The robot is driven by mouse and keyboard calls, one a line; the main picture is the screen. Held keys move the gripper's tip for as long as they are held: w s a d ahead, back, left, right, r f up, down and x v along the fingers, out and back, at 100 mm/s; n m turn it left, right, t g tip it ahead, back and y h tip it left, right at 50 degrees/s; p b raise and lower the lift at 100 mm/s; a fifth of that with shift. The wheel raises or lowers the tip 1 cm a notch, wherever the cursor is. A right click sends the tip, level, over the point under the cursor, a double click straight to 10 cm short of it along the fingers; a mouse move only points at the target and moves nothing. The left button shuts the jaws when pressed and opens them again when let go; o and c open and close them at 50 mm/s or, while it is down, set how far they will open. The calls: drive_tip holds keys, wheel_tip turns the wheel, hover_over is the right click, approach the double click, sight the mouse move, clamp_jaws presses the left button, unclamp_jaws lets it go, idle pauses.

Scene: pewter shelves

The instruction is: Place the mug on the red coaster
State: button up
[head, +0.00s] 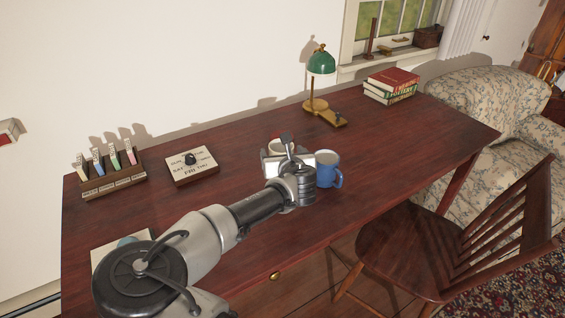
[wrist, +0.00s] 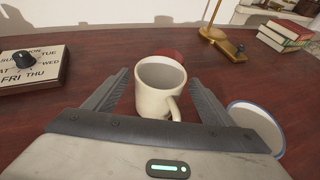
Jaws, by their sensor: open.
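A cream mug (wrist: 153,103) stands upright on the desk in the wrist view, its handle towards me and slightly right. My gripper (wrist: 160,80) is open, with one finger on each side of this mug. The red coaster (wrist: 172,53) shows just behind the mug, which hides part of it. In the head view my gripper (head: 288,160) covers most of the cream mug. A blue mug (head: 328,170) stands close to the right of my gripper; its rim and pale inside show in the wrist view (wrist: 255,124).
A calendar block (head: 192,166) and a rack of labelled sticks (head: 110,174) are at the left of the dark red desk (head: 400,140). A green lamp (head: 321,64) and stacked books (head: 391,86) stand at the back. A wooden chair (head: 420,240) is in front.

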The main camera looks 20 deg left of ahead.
sight(280, 145)
drive_tip(key=x, duration=0.3)
drive_tip(key=b+x, duration=0.1)
drive_tip(key=x, duration=0.1)
drive_tip(key=shift+r, duration=0.3)
drive_tip(key=c, duration=1.4)
drive_tip(key=shift+r, duration=0.2)
drive_tip(key=shift+c, duration=0.5)
